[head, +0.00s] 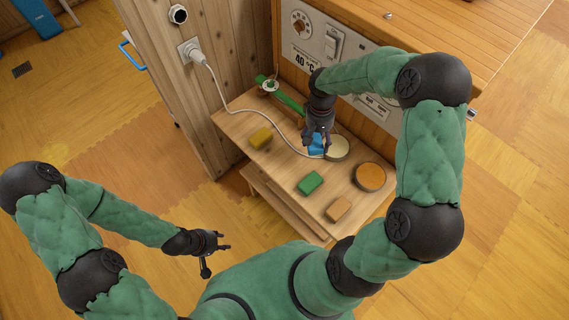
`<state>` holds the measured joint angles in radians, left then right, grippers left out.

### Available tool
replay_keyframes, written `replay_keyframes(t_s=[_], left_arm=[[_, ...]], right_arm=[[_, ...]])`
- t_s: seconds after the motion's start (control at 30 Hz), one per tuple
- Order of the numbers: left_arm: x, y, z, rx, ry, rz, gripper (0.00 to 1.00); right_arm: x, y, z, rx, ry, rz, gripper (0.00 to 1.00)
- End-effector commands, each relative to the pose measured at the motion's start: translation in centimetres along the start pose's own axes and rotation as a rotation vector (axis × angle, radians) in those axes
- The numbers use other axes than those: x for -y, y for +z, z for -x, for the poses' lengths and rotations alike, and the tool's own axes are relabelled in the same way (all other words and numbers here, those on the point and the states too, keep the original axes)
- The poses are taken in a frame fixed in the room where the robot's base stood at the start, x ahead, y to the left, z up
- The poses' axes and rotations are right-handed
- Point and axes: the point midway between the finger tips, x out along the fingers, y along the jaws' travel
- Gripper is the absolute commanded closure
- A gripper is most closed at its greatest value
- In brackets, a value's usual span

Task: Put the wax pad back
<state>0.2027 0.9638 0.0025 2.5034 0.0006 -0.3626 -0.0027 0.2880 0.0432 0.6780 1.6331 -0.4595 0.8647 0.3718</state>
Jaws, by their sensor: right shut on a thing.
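No label marks the wax pad; several small coloured pads are on the low wooden table (232,122). My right gripper (317,146) points down over the table, shut on a blue pad (316,151), which is partly hidden by the fingers. I cannot tell whether the blue pad touches the table. A yellow pad (261,138) lies to the left, a green pad (311,182) nearer the front, and a tan pad (339,209) near the front edge. My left gripper (217,254) is open and empty, away from the table in front.
A cream-topped round jar (337,148) stands right beside the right gripper, and an orange-topped one (370,177) further right. A green strip (290,102) lies at the back. A white cable (236,111) crosses the table from a wall plug. A control panel (333,45) is behind.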

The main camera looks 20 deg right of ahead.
Motion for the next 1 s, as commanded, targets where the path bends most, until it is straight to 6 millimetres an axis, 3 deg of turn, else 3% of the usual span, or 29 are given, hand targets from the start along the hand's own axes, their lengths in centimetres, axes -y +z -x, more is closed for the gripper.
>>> replay_keyframes(t_s=[0.2,0.43,0.57,1.0], left_arm=[[0.2,0.0,-0.6,0.0,0.0,0.0,0.6],[0.3,0.0,-0.8,0.0,0.0,0.0,0.6],[0.5,-0.1,-1.4,0.0,0.0,0.0,0.6],[1.5,-0.2,-4.2,0.0,0.0,0.0,0.6]], right_arm=[[-3.3,-1.4,0.9,-0.088,0.002,0.189,0.58],[-4.1,-2.0,1.4,-0.12,-0.002,0.265,0.58],[-2.5,-1.9,0.6,-0.121,-0.002,0.275,0.58],[6.1,-1.8,-4.4,-0.118,-0.003,0.272,0.58]])
